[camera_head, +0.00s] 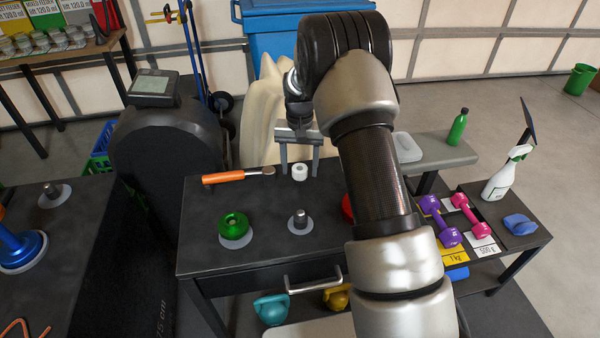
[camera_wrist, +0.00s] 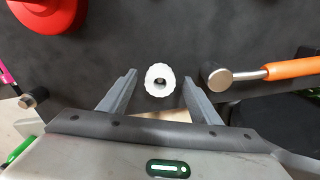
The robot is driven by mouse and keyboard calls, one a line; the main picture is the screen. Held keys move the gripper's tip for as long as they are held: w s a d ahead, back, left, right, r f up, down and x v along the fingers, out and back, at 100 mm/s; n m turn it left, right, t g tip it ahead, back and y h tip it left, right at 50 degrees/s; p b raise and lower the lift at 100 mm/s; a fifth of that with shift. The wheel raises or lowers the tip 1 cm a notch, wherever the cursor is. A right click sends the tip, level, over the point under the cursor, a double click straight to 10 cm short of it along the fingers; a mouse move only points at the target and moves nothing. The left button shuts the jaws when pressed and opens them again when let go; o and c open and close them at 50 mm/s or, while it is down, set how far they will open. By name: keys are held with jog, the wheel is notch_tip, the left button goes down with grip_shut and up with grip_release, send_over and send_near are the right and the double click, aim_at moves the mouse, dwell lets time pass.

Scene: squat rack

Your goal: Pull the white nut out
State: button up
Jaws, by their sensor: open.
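The white nut (camera_head: 299,172) is near the back edge of the black workbench (camera_head: 270,250). In the wrist view the nut (camera_wrist: 160,72) is a small ridged ring with a dark centre, seen between my fingertips. My gripper (camera_head: 299,168) is open, pointing down, with one finger on each side of the nut. In the wrist view my gripper (camera_wrist: 159,82) shows gaps between both fingers and the nut. I cannot tell the fingers' exact height relative to the nut, or what the nut sits on.
An orange-handled hammer (camera_head: 238,176) lies left of the nut. A green nut (camera_head: 234,225) and a bare metal post (camera_head: 299,217) stand nearer the front. A red part (camera_head: 347,208) is partly hidden by my arm. Purple and pink dumbbells (camera_head: 440,221) lie to the right.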

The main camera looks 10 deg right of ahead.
grip_shut()
jog(key=shift+r+p, duration=0.45)
jog(key=shift+r, duration=0.25)
dwell(0.4)
jog(key=shift+r+p, duration=0.95)
jog(key=shift+r, duration=0.45)
